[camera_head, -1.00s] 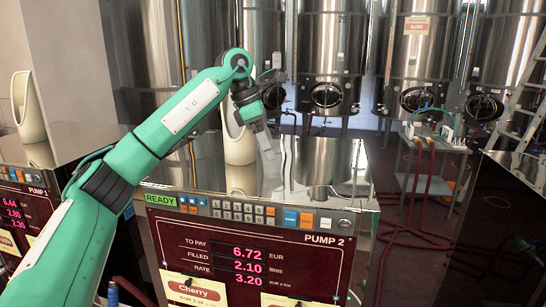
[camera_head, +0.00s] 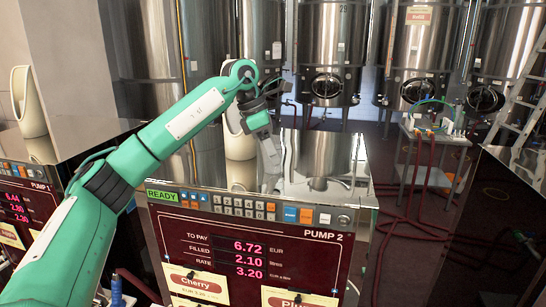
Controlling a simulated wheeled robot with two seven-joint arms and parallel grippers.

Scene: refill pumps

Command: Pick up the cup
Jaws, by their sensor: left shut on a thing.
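My left gripper (camera_head: 268,150) reaches over the glossy top of pump 2 (camera_head: 250,235), pointing down. A cream, scoop-shaped vessel (camera_head: 239,140) stands upright on pump 2, just left of and partly behind the gripper. No other cup shows clearly. My right gripper is not in view.
Pump 1 (camera_head: 25,205) stands at the left with a similar cream vessel (camera_head: 29,103) on it. Steel tanks (camera_head: 327,45) line the back. A small steel table (camera_head: 433,138) with red hoses stands at the back right. The right part of pump 2's top looks clear but reflective.

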